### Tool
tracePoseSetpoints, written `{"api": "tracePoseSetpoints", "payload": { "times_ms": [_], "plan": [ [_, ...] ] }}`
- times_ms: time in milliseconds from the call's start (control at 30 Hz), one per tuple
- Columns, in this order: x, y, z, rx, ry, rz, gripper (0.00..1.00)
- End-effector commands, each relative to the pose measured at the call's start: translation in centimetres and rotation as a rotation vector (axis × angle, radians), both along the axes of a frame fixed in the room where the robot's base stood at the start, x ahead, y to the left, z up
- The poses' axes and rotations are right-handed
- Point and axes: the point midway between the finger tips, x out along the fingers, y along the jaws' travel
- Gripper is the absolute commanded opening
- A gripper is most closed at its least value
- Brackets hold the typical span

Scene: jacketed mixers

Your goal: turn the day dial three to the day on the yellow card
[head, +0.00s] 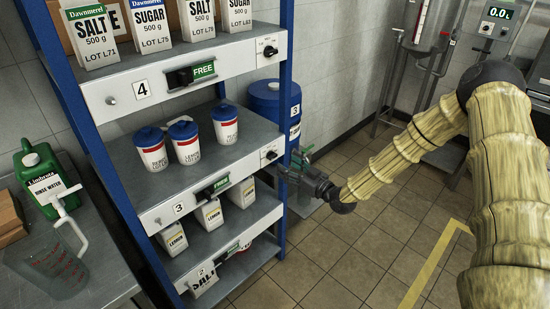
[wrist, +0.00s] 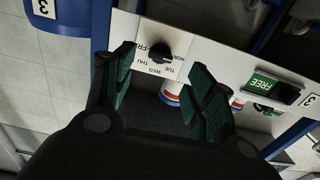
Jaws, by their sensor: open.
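Day dial three is a black knob (head: 271,155) on a white plate at the right end of the shelf front marked 3. In the wrist view the knob (wrist: 160,52) has day names around it, including FR, THU, WED, TUE and part of MON. Which day it points to is too small to tell. My gripper (head: 287,167) is just in front of the plate. In the wrist view its two green-padded fingers (wrist: 162,68) are open, spread on either side of the dial, with nothing between them held. I see no yellow card in either view.
Shelf three holds several white, red and blue tubs (head: 187,142). A FREE sign (head: 221,185) with a black handle sits left of the dial, also in the wrist view (wrist: 262,84). A blue drum (head: 274,100) stands behind the rack's blue post (head: 288,60). Tiled floor (head: 330,260) is clear.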

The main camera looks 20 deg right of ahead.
Motion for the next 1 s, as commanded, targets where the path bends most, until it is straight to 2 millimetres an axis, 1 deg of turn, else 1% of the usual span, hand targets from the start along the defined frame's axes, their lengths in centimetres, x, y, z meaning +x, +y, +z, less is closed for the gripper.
{"api": "tracePoseSetpoints", "payload": {
  "times_ms": [33,200,400,600,900,967,1000],
  "plan": [
    [0.8,0.5,0.1,-0.001,0.000,0.001,0.55],
    [3.1,1.9,0.1,-0.001,0.001,0.001,0.55],
    [5.3,3.1,0.0,-0.001,0.001,0.001,0.55],
    [6.3,3.6,0.0,-0.001,0.001,0.000,0.55],
    [6.4,3.7,0.0,0.000,0.001,0.000,0.55],
    [6.3,3.7,0.0,0.000,0.001,0.000,0.44],
    [6.3,3.7,0.0,0.000,0.001,0.000,0.37]
  ]
}}
